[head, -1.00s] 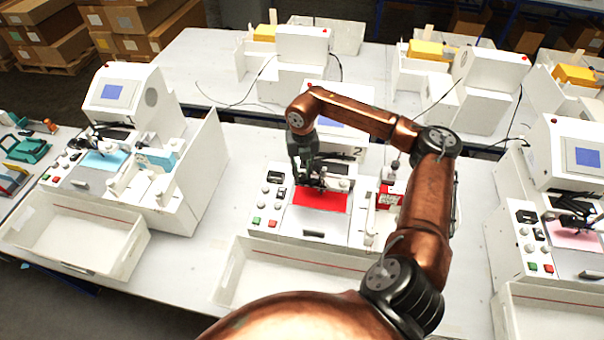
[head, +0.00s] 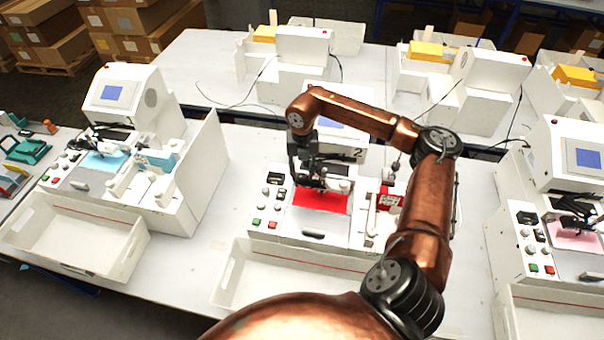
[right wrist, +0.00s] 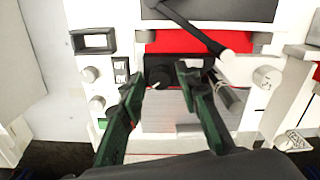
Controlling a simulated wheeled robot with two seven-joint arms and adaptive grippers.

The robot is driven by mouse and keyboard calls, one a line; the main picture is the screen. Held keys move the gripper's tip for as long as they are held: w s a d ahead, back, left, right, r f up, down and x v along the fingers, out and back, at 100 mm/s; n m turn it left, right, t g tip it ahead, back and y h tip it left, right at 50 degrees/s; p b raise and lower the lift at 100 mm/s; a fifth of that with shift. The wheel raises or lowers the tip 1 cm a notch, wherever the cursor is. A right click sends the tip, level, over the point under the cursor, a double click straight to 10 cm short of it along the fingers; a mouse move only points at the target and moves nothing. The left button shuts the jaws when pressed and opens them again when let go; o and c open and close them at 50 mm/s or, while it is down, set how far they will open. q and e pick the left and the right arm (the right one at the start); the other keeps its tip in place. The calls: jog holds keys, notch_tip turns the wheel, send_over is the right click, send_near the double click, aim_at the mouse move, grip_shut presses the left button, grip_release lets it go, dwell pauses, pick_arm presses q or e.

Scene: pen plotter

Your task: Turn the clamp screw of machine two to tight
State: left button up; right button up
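Machine two (head: 352,154) is white, marked "2", with a red sheet (head: 320,202) on its bed. In the right wrist view a round black knob with a white mark (right wrist: 158,77), apparently the clamp screw, sits at the near edge of the red sheet (right wrist: 190,42). My right gripper (right wrist: 160,82) is open, its dark green fingers on either side of the knob with small gaps visible. Whether they touch it lower down cannot be told. In the head view my right gripper (head: 312,182) hangs over the bed and hides the knob. My left gripper is not in view.
White knobs (right wrist: 92,74) and switches are left of the fingers; another white knob (right wrist: 267,77) is to the right. A dark bar (right wrist: 195,25) crosses the red sheet. An empty white bin (head: 290,270) stands in front; machine one (head: 130,95) is to the left.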

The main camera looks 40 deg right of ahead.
aim_at(303, 176)
jog(key=shift+o, duration=0.5)
notch_tip(303, 176, up, 12)
dwell(0.3)
jog(key=shift+s, duration=0.1)
dwell(0.3)
